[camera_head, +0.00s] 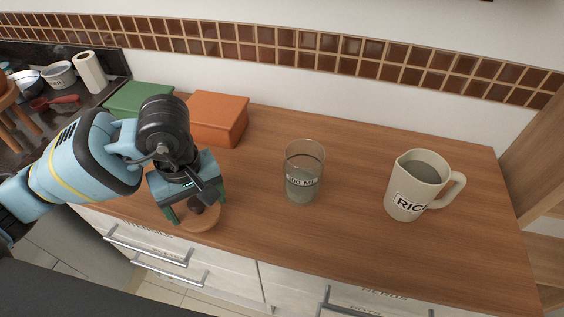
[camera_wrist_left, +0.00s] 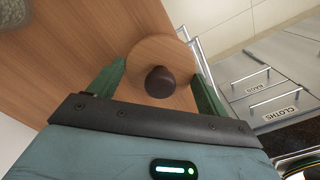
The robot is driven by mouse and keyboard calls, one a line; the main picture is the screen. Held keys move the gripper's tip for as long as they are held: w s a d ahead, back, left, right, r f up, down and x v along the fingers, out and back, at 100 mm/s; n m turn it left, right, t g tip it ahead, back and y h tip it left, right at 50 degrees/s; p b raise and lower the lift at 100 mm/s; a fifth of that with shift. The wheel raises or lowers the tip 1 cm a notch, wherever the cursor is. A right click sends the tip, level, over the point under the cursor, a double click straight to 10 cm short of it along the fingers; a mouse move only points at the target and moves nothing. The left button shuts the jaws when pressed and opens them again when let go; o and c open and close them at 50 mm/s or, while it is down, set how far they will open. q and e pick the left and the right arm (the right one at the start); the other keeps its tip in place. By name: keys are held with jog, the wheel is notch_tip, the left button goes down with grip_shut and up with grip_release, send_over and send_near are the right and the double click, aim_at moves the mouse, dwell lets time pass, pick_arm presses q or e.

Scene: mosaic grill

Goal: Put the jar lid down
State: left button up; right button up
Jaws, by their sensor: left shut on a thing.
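The jar lid (camera_head: 203,222) is a round wooden disc with a dark brown knob. My left gripper (camera_head: 197,204) is shut on it near the front edge of the counter, at the left. In the left wrist view the lid (camera_wrist_left: 155,49) lies between the two green fingers of the gripper (camera_wrist_left: 160,88), with the dark knob facing the camera. Whether the lid touches the counter or hangs just above it, I cannot tell. My right gripper is not in view.
A glass (camera_head: 303,172) marked 300 ML stands mid-counter. A beige pitcher (camera_head: 416,186) with a partly readable label stands at the right. An orange box (camera_head: 217,118) and a green box (camera_head: 138,98) sit behind my arm. The wooden counter (camera_head: 350,230) is clear between glass and pitcher.

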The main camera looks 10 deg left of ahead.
aim_at(189, 228)
pick_arm(q)
jog(key=s+n, duration=0.1)
jog(key=s+r+n+p, duration=0.1)
jog(key=n, duration=0.1)
jog(key=s+n+p, duration=0.1)
jog(key=s+n, duration=0.1)
jog(key=shift+a+r, duration=0.25)
jog(key=shift+r, duration=0.1)
jog(key=shift+s+a+n+p, duration=0.1)
jog(key=shift+s+n+p, duration=0.2)
jog(key=shift+s+n, duration=0.7)
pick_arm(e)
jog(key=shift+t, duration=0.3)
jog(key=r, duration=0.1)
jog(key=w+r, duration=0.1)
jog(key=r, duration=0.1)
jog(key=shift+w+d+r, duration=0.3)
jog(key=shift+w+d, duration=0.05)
pick_arm(q)
jog(key=shift+w, duration=0.15)
